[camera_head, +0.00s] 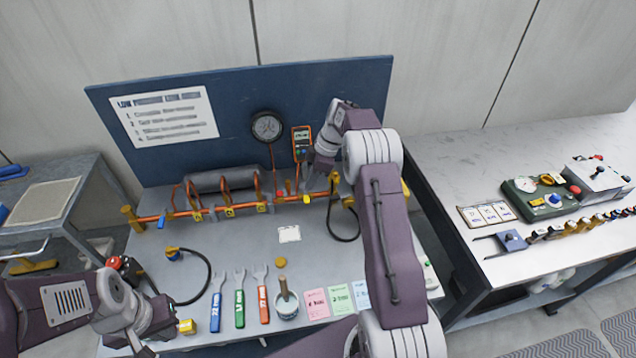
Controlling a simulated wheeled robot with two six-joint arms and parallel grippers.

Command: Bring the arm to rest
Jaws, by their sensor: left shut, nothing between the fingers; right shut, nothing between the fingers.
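My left arm comes in low on the left, and its gripper (143,347) points down at the front left edge of the grey bench (235,262), shut and empty. My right arm reaches up over the right part of the bench. Its gripper (316,184) is shut and empty near the right end of the copper pipe assembly (225,208), just below the orange meter (302,138). I cannot tell whether it touches the pipes. The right arm hides part of the bench's right side.
Blue, green and orange wrenches (239,305), a cup with a brush (286,305) and coloured cards (339,297) line the front. A black hose (208,275) lies near my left gripper. A blue backboard (240,95) stands behind. A white table (450,165) with instruments is at right.

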